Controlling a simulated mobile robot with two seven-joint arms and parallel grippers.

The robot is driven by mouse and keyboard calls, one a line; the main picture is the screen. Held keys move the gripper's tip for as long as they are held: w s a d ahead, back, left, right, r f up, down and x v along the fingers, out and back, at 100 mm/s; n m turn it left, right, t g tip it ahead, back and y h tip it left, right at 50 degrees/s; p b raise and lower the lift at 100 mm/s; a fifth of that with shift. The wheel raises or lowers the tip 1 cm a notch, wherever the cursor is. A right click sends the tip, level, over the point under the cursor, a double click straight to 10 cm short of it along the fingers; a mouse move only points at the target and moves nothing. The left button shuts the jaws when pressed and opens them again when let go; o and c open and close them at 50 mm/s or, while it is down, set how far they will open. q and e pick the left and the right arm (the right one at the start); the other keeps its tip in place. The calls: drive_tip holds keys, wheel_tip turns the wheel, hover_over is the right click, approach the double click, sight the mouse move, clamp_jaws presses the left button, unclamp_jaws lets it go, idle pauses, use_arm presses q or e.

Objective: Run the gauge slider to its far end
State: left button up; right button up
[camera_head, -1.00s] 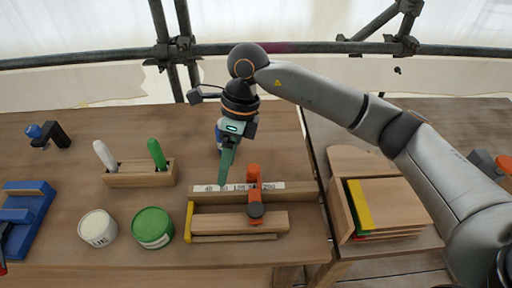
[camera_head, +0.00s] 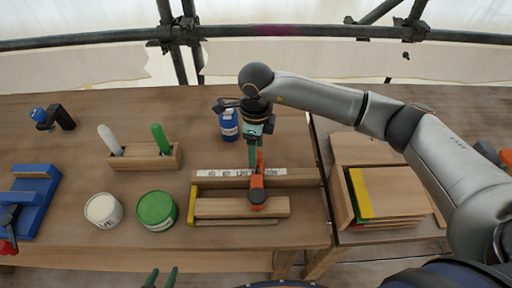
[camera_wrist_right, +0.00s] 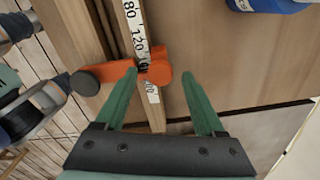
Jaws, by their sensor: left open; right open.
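The gauge is a wooden block (camera_head: 240,208) with a yellow end at its left and a white numbered scale (camera_head: 222,173) along its back. The orange slider (camera_head: 257,190) straddles it, toward the right part of the scale. My right gripper (camera_head: 254,160) is over the back of the slider, pointing down. In the right wrist view the slider (camera_wrist_right: 154,70) lies between the tips of the open green fingers (camera_wrist_right: 164,75), nearer the left finger; I cannot tell whether they touch. My left gripper (camera_head: 160,279) shows only its fingertips at the bottom edge, open and empty.
A blue bottle (camera_head: 228,124) stands behind the gauge. A wooden holder (camera_head: 146,157) with a white and a green handle, a white tin (camera_head: 103,210) and a green tin (camera_head: 156,210) are to the left. A wooden rack of boards (camera_head: 390,197) is to the right.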

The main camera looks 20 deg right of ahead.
drive_tip(key=shift+f, duration=0.5)
clamp_jaws()
idle(1.2)
